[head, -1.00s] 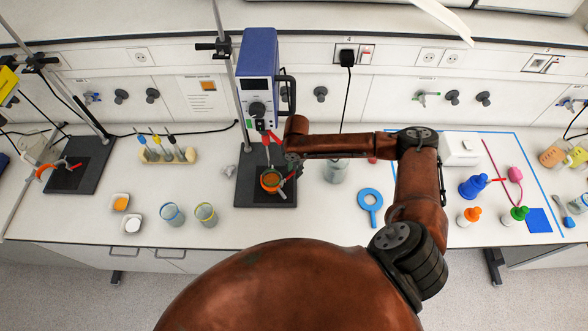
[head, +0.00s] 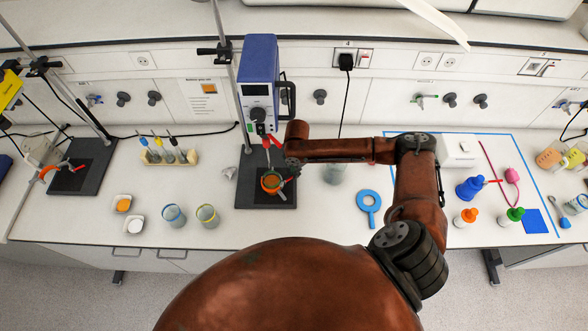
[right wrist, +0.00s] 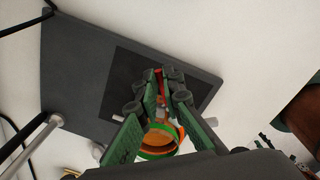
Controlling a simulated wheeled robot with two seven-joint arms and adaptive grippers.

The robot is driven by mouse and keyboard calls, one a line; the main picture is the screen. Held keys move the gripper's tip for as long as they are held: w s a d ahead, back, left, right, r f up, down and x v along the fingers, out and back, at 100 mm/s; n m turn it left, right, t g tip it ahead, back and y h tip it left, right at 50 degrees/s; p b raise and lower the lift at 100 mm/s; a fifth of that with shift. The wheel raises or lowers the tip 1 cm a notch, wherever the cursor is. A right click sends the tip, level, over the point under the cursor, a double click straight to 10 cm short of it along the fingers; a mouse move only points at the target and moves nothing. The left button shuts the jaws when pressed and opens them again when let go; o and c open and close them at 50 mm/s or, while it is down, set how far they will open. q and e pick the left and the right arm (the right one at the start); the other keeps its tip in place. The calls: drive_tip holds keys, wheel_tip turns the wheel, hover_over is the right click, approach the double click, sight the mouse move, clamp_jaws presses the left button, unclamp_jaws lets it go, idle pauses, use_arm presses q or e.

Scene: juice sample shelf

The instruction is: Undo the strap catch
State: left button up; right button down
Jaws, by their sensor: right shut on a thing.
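A beaker with orange-brown contents (head: 271,182) stands at the base of the blue stirrer (head: 259,75), on a dark stand plate (head: 250,190). An orange strap goes around it; the strap also shows in the right wrist view (right wrist: 162,137). My right gripper (head: 288,177) comes down at the beaker's right side. In the right wrist view its green fingers (right wrist: 162,88) are closed around a narrow red piece, which looks like the strap catch (right wrist: 160,80). The fingers hide part of the catch and strap, so I cannot tell whether it is latched. My left gripper is not in view.
A second stand (head: 80,170) with an orange strap clamp is at far left. Two beakers (head: 206,215), small dishes (head: 122,204) and a rack (head: 168,157) stand left of the stirrer. A blue ring tool (head: 369,205) and several bottles are to the right.

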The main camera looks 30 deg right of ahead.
drive_tip(key=shift+s+r+m+p, duration=0.1)
drive_tip(key=shift+s+m+p, duration=0.2)
drive_tip(key=shift+m+p, duration=0.45)
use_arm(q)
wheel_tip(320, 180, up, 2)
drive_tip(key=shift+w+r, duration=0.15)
use_arm(e)
drive_tip(key=c, duration=2.1)
unclamp_jaws()
